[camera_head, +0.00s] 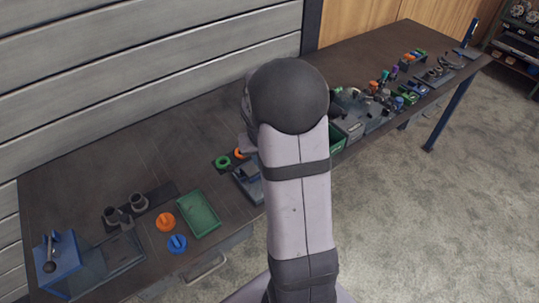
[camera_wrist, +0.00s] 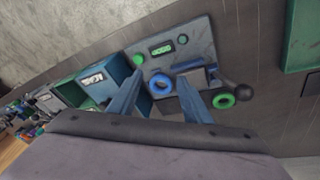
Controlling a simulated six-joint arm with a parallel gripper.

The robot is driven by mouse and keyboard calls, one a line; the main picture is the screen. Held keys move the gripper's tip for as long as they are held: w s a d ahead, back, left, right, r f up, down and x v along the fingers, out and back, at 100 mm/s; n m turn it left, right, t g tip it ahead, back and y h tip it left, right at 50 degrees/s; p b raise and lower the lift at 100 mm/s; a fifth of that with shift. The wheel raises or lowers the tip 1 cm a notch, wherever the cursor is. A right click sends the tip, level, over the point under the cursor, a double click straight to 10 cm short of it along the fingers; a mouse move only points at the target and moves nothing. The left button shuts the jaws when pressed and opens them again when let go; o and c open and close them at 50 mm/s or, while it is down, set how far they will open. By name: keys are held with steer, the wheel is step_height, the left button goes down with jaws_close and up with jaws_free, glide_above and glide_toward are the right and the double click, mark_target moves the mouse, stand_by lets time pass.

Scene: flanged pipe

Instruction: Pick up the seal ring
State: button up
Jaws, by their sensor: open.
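A green ring (camera_wrist: 223,101) lies on the dark bench to the right of the fingers and also shows in the head view (camera_head: 222,161). I cannot tell for sure which ring is the seal ring. My gripper is open, with its two fingers apart. I cannot tell how far the tips are above the blue ring. In the head view my arm hides the blue ring and most of my gripper.
The grey panel (camera_wrist: 185,45) has green markings. A dark ball-ended part (camera_wrist: 243,92) is beside the green ring. Bins (camera_wrist: 90,80) stand left. In the head view, a green tray (camera_head: 198,213), orange part (camera_head: 165,222), blue part (camera_head: 177,243) and dark pipe pieces (camera_head: 138,202) are left.

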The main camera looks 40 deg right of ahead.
steer(key=w+m, duration=0.1)
steer(key=w+d+r+m+t, duration=0.1)
steer(key=m, duration=0.1)
steer(key=shift+w+r+m, duration=0.15)
steer(key=shift+w+m, duration=0.15)
steer(key=shift+w, duration=0.05)
steer(key=shift+x, duration=1.05)
steer(key=shift+p, duration=0.3)
steer(key=shift+p+x, duration=0.5)
steer(key=shift+x, duration=2.1)
steer(key=shift+w, duration=0.1)
